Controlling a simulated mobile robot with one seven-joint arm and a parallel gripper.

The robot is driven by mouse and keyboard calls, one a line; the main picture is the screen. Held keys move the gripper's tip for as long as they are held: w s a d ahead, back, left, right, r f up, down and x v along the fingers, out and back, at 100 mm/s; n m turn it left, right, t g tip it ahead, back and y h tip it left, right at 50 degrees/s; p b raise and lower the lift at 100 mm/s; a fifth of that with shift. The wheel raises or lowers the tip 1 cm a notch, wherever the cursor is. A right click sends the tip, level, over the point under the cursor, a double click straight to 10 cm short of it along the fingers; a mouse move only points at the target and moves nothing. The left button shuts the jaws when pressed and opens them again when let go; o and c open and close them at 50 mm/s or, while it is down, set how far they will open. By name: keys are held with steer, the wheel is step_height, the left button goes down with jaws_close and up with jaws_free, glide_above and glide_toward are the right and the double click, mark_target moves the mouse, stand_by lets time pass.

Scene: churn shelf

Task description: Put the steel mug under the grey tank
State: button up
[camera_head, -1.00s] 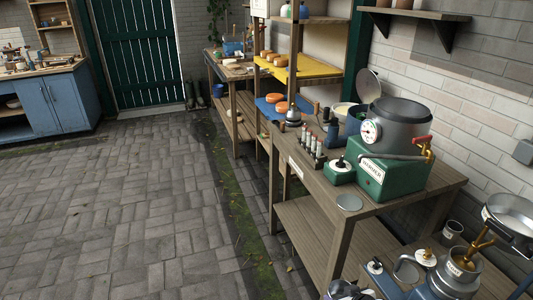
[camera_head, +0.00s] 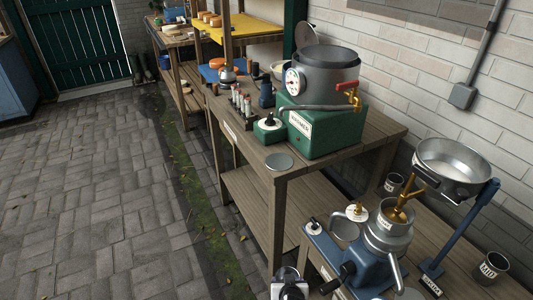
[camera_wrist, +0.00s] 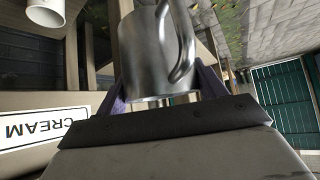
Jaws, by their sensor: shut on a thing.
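The steel mug (camera_wrist: 152,50) fills the middle of the wrist view, its handle towards the right. My gripper (camera_wrist: 162,92) is shut on it, a purple finger on each side. The grey tank (camera_head: 330,76) is a wide round pot with a dial and a brass tap with a red handle (camera_head: 354,98). It sits on a green labelled box (camera_head: 320,130) on the wooden bench, well above and beyond the mug.
A flat grey disc (camera_head: 279,161) lies at the bench's front corner. A blue separator (camera_head: 365,265), a steel bowl (camera_head: 455,165) on a blue post and labelled cups (camera_head: 492,267) crowd the lower bench. The paved floor (camera_head: 90,220) at left is clear.

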steer(key=a, duration=0.7)
stand_by(0.3)
